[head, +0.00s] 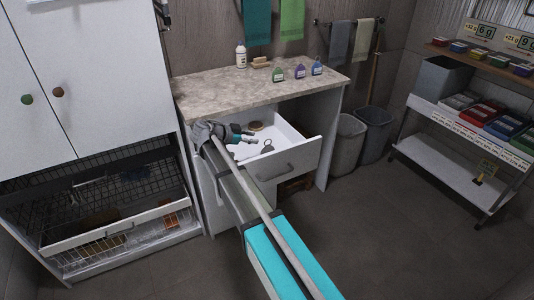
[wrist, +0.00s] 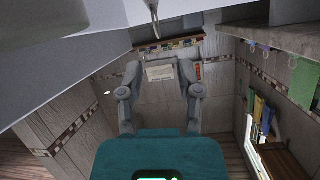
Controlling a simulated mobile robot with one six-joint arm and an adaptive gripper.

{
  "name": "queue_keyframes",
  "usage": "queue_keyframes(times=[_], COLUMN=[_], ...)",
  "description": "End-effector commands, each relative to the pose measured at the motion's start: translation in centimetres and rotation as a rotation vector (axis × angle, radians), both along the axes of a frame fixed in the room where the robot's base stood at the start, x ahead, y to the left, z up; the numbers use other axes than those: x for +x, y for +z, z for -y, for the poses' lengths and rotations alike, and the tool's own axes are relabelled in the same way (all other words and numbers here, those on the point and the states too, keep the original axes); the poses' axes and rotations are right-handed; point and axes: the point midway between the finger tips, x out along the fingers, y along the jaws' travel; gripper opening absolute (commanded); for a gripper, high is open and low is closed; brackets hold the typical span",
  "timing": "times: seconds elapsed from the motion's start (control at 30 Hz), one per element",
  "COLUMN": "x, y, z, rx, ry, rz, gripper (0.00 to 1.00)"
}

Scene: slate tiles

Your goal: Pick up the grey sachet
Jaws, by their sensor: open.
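I cannot make out a grey sachet for certain. A small dark grey item (head: 267,147) lies in the open white drawer (head: 292,166), too small to identify. Flat grey packs (head: 460,101) lie on the right-hand shelf unit, far from my arm. My gripper (head: 247,138) is over the left part of the drawer, pointing right, with the dark item just beyond it. In the wrist view my gripper (wrist: 160,76) is open, with its two grey fingers apart and nothing held between them.
A round brown item (head: 256,126) lies at the drawer's back. Two grey bins (head: 348,142) stand to the right. A wire basket unit (head: 110,205) stands left. The floor in front is clear.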

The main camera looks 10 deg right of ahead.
Motion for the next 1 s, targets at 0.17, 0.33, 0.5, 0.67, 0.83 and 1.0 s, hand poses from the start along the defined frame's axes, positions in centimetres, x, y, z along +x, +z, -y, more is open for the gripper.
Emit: queue_keyframes(times=[0.17, 0.33, 0.5, 0.67, 0.83, 1.0], x=[0.0, 0.1, 0.2, 0.2, 0.2, 0.3], y=[-0.6, -1.0, -0.9, -0.9, -1.3, -2.1], z=[0.8, 1.6, 1.7, 1.7, 2.1, 3.5], rx=[0.0, 0.0, 0.0, 0.0, -0.001, 0.0], ry=[0.001, 0.006, 0.007, 0.008, 0.009, 0.011], rz=[-0.001, -0.001, 0.0, 0.0, -0.001, 0.0], gripper=[0.46, 0.46, 0.46, 0.46, 0.46, 0.46])
